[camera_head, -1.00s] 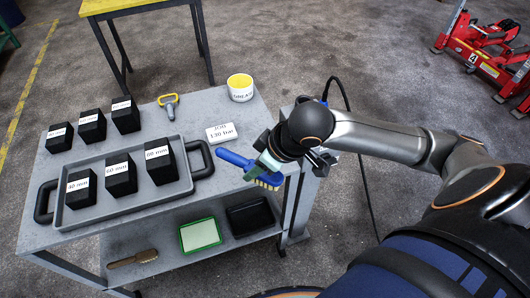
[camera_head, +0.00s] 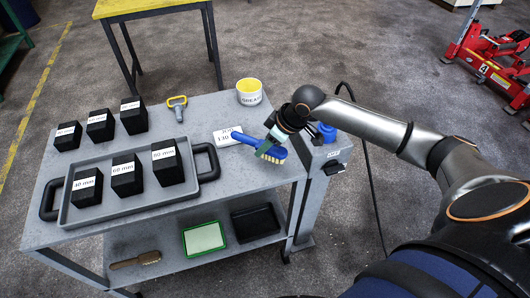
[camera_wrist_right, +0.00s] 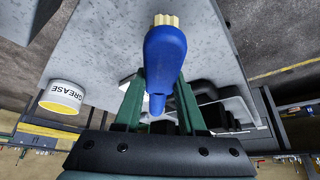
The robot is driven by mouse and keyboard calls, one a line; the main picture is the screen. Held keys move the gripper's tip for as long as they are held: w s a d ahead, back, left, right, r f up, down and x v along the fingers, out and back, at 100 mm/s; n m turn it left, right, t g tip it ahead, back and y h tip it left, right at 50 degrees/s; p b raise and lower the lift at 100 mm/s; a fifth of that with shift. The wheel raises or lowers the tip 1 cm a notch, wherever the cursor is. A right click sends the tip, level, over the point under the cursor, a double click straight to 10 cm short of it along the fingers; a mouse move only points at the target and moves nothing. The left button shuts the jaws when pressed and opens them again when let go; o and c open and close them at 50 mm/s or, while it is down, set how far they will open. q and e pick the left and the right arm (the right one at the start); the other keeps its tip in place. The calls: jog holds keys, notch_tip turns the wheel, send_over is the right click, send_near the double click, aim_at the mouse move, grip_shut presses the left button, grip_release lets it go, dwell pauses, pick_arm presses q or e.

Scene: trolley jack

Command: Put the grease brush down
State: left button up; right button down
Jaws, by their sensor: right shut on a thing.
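The grease brush, with a blue handle (camera_head: 248,140) and pale yellow bristles, is in the right gripper over the right end of the grey trolley top (camera_head: 225,180). My right gripper (camera_head: 266,146) is shut on it; the green fingers also show in the right wrist view (camera_wrist_right: 160,108), on either side of the blue handle (camera_wrist_right: 165,55). The bristles (camera_wrist_right: 166,20) show at the brush's far end there. I cannot tell whether the brush touches the top. The left gripper is not in view.
A white job card (camera_head: 223,138) lies beside the handle. A grease pot (camera_head: 249,92) stands behind, with a yellow-handled tool (camera_head: 177,103) left of it. A grey tray (camera_head: 150,198) with black blocks fills the front. The front right of the top is clear.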

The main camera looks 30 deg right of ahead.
jog(key=shift+w+d+f, duration=0.1)
jog(key=shift+w+f, duration=0.2)
jog(key=shift+w+d+f, duration=0.1)
jog(key=shift+f, duration=1.6)
jog(key=shift+f, duration=0.1)
jog(key=shift+c, duration=2.4)
grip_release()
jog(key=p+v, duration=0.1)
jog(key=v, duration=1.1)
